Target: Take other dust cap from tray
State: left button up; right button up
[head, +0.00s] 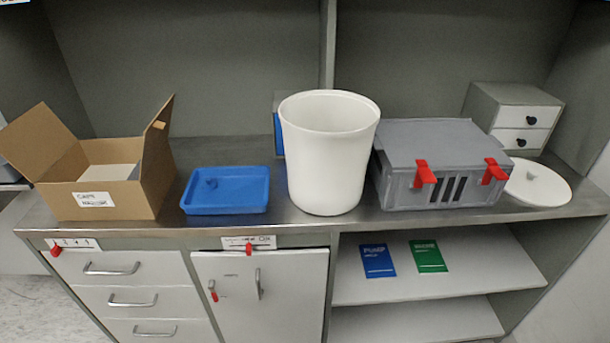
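A shallow blue tray (228,209) sits on the metal counter, left of the middle. I see no other loose piece in the tray. Neither of my grippers shows in the head view.
An open cardboard box (100,190) stands left of the tray. A tall white bin (328,160) stands close on its right. Farther right are a grey case (440,150) with red latches, a white lid (538,184) and a small drawer unit (515,115).

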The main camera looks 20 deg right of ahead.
aim_at(208, 185)
jog(key=u, duration=1.85)
jog(key=i, duration=1.35)
jog(key=z, duration=1.4)
